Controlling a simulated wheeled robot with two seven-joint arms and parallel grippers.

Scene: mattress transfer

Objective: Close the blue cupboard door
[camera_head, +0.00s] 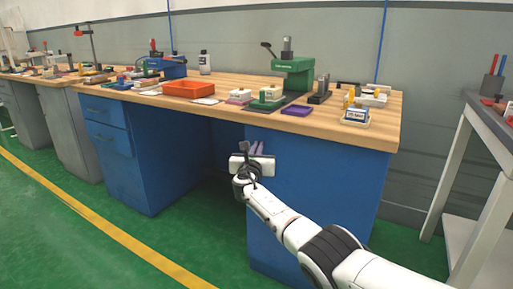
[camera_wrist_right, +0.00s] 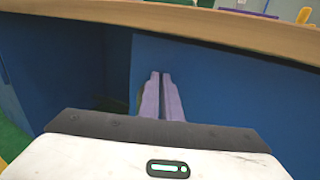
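The blue cupboard door (camera_head: 325,195) is the plain blue front under the right end of the workbench. It looks flush with the cupboard, and I see no gap or handle; part of it is hidden behind my right arm. In the right wrist view the blue panel (camera_wrist_right: 235,90) fills the right side, beside a dark recess. My right gripper (camera_head: 255,148) is at the upper left part of this front, just below the worktop. Its two purple fingers (camera_wrist_right: 161,82) lie close together with nothing between them. I cannot tell whether they touch the panel. My left gripper is not in view.
The wooden worktop (camera_head: 225,88) overhangs just above my right gripper. It carries an orange tray (camera_head: 188,89), a green press (camera_head: 294,70) and small parts. A blue drawer unit (camera_head: 105,110) stands left of the open recess. A grey table (camera_head: 486,125) stands at right. The green floor in front is clear.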

